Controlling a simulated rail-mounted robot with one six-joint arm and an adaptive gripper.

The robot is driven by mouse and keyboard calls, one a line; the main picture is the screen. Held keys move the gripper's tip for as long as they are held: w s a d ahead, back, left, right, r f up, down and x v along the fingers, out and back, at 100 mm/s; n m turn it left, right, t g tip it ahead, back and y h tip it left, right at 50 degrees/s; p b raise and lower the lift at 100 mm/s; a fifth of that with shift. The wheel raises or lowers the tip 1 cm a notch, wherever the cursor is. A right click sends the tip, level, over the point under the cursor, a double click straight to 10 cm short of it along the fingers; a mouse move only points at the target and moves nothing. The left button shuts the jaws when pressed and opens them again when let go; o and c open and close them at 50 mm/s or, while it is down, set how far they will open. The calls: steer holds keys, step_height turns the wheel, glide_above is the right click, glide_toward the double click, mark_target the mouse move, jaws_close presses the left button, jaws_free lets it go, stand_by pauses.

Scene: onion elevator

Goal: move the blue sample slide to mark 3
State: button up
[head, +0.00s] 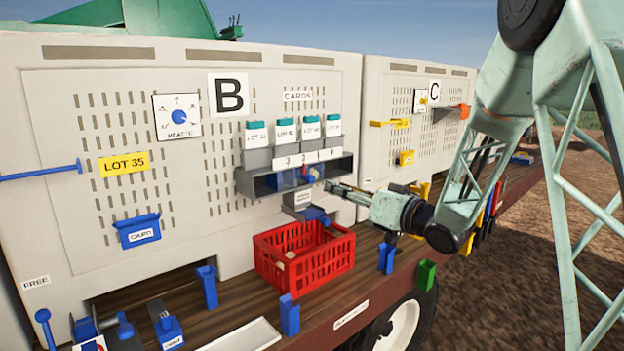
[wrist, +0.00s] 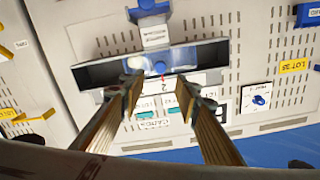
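The blue sample slide (head: 287,179) sits inside a long grey open-fronted housing (head: 246,184) on panel B. In the wrist view the slide (wrist: 179,57) shows as a shiny bluish plate with a round blue knob (wrist: 160,67). A small red pointer beside the knob is at the label 2 (wrist: 164,87). In the head view a 3 label (head: 283,162) is left of the 2 label. My gripper (head: 327,187) is in front of the housing's right part. In the wrist view my gripper (wrist: 161,82) is open and empty, its fingertips apart on either side of the knob; contact cannot be told.
Several cards with teal tops (head: 285,130) stand above the housing. A grey bracket with a blue part (head: 317,214) projects below it. A red crate (head: 304,262) stands on the wooden deck beneath. Blue posts (head: 207,287) rise along the deck edge.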

mark_target(312, 179)
steer(key=shift+a, duration=0.1)
stand_by(0.3)
steer(key=shift+p+x, duration=0.3)
steer(key=shift+x, duration=6.55)
steer(key=shift+c, duration=0.4)
jaws_close()
steer(key=shift+f, duration=0.1)
